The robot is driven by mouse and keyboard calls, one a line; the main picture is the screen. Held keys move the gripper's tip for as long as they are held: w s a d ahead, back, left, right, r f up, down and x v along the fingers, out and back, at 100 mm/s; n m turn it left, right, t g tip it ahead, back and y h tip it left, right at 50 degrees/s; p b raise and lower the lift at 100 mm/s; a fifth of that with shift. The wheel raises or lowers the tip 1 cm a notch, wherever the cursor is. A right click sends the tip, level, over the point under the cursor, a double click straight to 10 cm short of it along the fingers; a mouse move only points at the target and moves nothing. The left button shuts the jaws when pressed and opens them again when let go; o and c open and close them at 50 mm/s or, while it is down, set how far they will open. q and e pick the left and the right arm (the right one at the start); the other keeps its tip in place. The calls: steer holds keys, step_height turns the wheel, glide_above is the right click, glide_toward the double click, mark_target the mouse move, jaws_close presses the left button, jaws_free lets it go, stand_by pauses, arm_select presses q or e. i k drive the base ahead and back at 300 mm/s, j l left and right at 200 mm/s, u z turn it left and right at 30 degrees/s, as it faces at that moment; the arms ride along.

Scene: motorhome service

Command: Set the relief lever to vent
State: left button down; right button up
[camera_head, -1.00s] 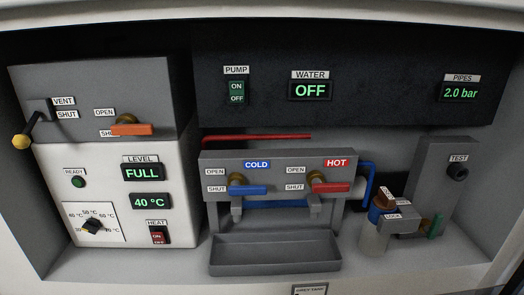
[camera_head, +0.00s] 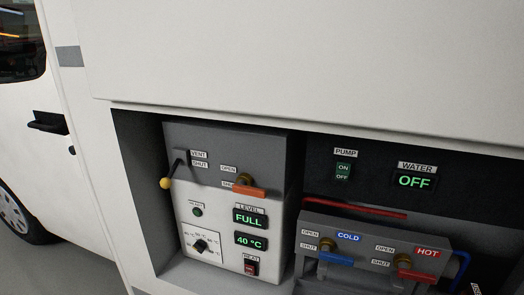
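The relief lever (camera_head: 174,170) is a dark bent handle with a yellow knob (camera_head: 165,183) at its end. It sits on the upper left of the grey panel (camera_head: 220,143), left of the VENT label (camera_head: 199,154) and the SHUT label (camera_head: 200,165). The lever points down and to the left, with its knob below the level of the SHUT label. Neither of my grippers is in the head view.
An orange-handled valve (camera_head: 249,190) is right of the lever. The bay's left wall (camera_head: 140,190) stands close to the lever's left side. Blue (camera_head: 336,258) and red (camera_head: 416,275) tap handles are lower right. The white body panel (camera_head: 300,70) overhangs above.

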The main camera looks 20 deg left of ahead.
mark_target(165, 182)
steer(key=u, duration=1.35)
